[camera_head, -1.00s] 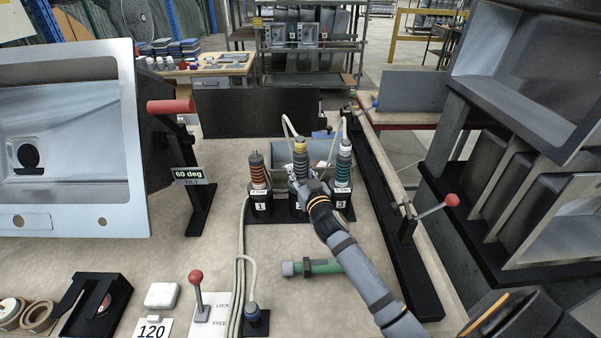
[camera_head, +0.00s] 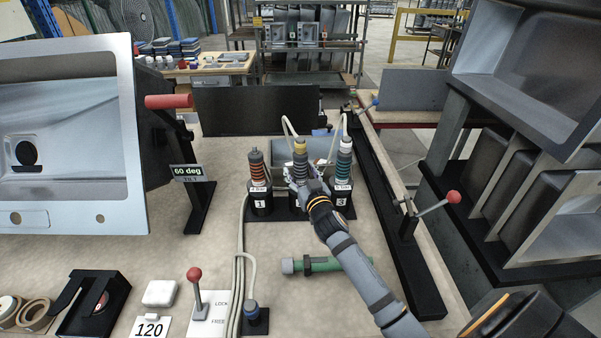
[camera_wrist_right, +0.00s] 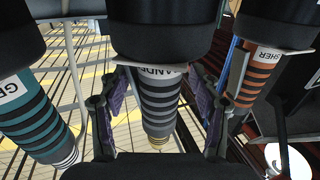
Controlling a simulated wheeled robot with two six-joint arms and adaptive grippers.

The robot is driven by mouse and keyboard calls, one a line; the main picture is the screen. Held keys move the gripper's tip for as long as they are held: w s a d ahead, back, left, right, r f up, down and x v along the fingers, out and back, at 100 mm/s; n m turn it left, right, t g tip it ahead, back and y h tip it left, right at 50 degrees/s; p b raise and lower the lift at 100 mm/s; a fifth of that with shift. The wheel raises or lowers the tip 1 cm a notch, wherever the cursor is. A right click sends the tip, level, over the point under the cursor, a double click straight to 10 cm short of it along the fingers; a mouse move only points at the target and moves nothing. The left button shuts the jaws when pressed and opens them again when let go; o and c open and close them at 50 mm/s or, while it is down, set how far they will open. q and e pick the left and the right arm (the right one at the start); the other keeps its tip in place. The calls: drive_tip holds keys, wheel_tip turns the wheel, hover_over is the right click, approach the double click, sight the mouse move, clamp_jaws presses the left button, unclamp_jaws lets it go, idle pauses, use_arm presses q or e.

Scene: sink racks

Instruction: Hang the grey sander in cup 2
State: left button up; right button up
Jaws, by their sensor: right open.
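The grey sander (camera_head: 300,152), with a ribbed grey body and yellow tip, stands upright in the middle cup, cup 2 (camera_head: 294,207), whose number is mostly hidden behind my gripper. In the right wrist view the sander (camera_wrist_right: 160,103) hangs between the two fingers, its label partly readable below the black cup (camera_wrist_right: 160,28). My right gripper (camera_head: 304,178) is at the sander just above the cup. Its fingers (camera_wrist_right: 160,112) are open, one on each side of the sander, with gaps visible. My left gripper is not in view.
An orange-ribbed tool (camera_head: 257,170) stands in cup 1 (camera_head: 261,203) and a teal-ribbed tool (camera_head: 343,163) in cup 3 (camera_head: 341,202), close on either side. A green cylinder (camera_head: 318,264) lies in front. A dark rail with a red-knobbed lever (camera_head: 453,197) runs at right.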

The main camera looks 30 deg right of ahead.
drive_tip(key=s+a, duration=0.1)
drive_tip(key=s, duration=1.1)
drive_tip(key=shift+a, duration=0.4)
